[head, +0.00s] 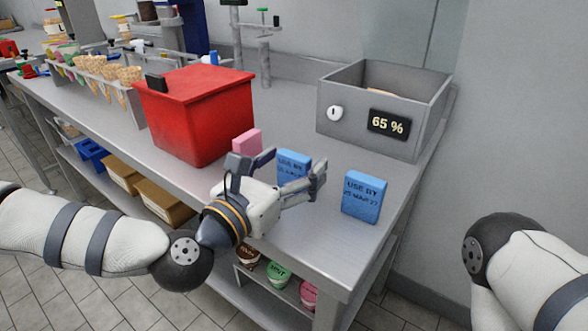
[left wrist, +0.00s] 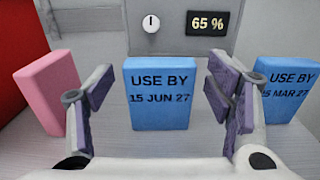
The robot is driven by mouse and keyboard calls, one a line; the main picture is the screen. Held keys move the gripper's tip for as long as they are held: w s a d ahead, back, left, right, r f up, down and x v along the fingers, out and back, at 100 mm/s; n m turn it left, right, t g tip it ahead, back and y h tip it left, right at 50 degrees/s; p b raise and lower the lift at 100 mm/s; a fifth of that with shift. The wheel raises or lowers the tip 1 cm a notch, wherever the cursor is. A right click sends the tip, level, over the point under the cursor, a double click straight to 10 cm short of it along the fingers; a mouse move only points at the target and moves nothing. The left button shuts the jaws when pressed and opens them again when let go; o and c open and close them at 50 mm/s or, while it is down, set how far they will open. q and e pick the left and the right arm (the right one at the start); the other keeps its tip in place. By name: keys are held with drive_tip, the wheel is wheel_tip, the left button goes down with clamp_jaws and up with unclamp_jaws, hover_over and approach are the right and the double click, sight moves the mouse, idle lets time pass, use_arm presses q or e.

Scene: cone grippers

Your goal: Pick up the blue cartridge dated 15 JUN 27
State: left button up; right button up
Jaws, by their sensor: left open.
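The blue cartridge reading "USE BY 15 JUN 27" (left wrist: 160,108) stands upright on the bench, centred in the left wrist view. In the head view it (head: 292,161) is partly hidden behind my left gripper (head: 294,172). My left gripper is open, with its fingers (left wrist: 166,103) to either side of this cartridge in the wrist picture; I cannot tell how far they reach along it. Another blue cartridge, dated 15 MAR 27 (head: 363,196), stands to the right and also shows in the left wrist view (left wrist: 287,88). My right gripper is out of view.
A pink cartridge (head: 247,142) stands left of the dated one, close to my left finger in the wrist view. A red lidded box (head: 197,118) stands behind it. A grey open bin (head: 340,98) marked 65 % stands at the back.

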use_arm(q)
drive_tip(key=shift+w+d+f, duration=0.15)
drive_tip(key=shift+w+d, duration=0.15)
drive_tip(key=shift+w, duration=0.05)
drive_tip(key=c, duration=1.3)
